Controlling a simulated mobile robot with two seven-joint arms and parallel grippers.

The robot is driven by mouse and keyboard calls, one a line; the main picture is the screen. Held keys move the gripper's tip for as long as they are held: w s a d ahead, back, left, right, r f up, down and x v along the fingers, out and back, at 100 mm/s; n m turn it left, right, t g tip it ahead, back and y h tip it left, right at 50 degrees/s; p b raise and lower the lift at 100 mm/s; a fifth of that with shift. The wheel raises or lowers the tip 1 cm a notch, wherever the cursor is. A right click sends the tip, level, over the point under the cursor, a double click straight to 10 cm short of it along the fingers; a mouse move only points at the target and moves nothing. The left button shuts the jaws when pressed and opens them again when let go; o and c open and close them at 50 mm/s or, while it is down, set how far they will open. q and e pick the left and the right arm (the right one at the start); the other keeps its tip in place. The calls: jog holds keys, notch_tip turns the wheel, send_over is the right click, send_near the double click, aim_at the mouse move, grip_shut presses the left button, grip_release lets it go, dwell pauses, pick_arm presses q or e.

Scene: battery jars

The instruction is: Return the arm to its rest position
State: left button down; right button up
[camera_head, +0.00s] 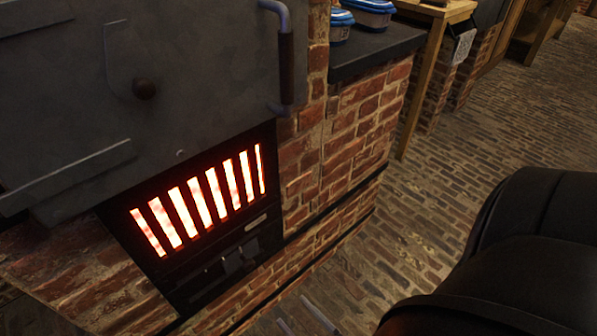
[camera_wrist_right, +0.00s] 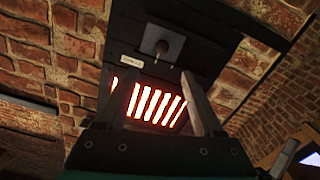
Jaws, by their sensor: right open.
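My right arm (camera_head: 520,260) is the dark rounded shape at the lower right of the head view. Two pale finger tips of my right gripper (camera_head: 300,316) show at the bottom edge of that view, apart and with nothing between them. In the right wrist view my right gripper (camera_wrist_right: 156,76) has its two fingers spread and empty. They point toward the glowing grate, with no contact visible. My left gripper is not in view.
A dark stove (camera_head: 210,70) with a glowing grate (camera_head: 205,195) stands in brickwork (camera_head: 345,125) at left. Blue-lidded containers (camera_head: 368,14) sit on a dark counter (camera_head: 375,48). A wooden table (camera_head: 425,70) stands beyond. The brick floor (camera_head: 440,170) at right is clear.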

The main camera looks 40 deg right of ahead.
dwell(0.4)
